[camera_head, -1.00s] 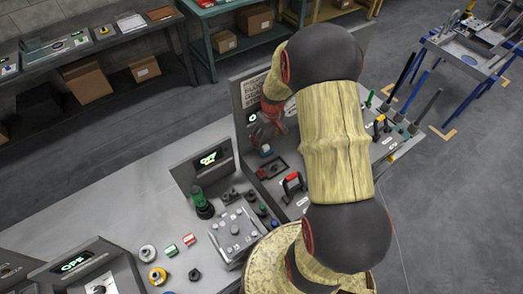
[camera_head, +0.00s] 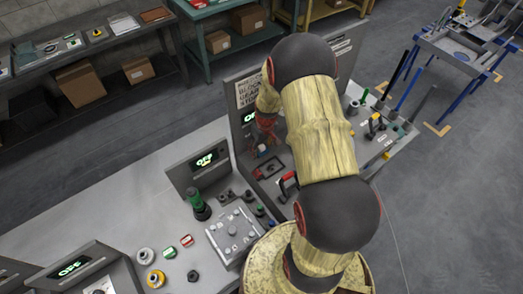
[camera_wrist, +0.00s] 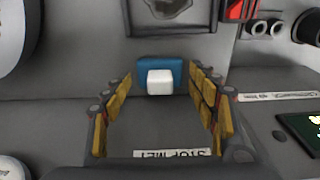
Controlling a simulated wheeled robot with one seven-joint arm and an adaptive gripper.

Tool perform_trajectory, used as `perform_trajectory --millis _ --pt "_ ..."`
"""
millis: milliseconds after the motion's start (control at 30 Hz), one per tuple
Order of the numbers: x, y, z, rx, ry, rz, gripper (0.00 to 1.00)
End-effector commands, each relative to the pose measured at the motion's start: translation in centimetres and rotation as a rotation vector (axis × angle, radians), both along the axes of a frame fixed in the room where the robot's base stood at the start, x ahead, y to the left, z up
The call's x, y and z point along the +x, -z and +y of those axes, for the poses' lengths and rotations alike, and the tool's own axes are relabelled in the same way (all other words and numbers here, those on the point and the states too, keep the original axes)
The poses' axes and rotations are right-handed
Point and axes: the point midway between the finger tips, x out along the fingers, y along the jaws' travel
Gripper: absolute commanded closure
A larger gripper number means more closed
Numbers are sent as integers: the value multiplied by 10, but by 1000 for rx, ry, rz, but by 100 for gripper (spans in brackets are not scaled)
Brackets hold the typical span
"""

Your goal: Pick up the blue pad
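The blue pad (camera_wrist: 174,64) stands out in the wrist view, with a white block-like face (camera_wrist: 160,82) on its near side. It lies just beyond or between the tips of my gripper (camera_wrist: 160,86), whose yellow-padded fingers are spread to its left and right. Gaps show on both sides, and I see no grip on it. In the head view my gripper (camera_head: 265,128) is small and reddish, low over the console behind my arm. The pad is too small and partly hidden there to make out clearly.
A label strip (camera_wrist: 172,153) lies below the pad. A red part (camera_wrist: 240,9) and dark rings are at the upper right. In the head view, an upright sign panel (camera_head: 249,93) stands close to my gripper, and a red-handled switch (camera_head: 288,184) is nearby.

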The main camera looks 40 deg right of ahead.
Motion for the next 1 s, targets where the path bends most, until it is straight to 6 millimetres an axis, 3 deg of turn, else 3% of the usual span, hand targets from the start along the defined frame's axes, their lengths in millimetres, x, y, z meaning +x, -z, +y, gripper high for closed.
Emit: perform_trajectory --millis 633,1000 --pt "0 0 0 0 0 0 80" --pt "1 -5 0 -1 0 -2 81"
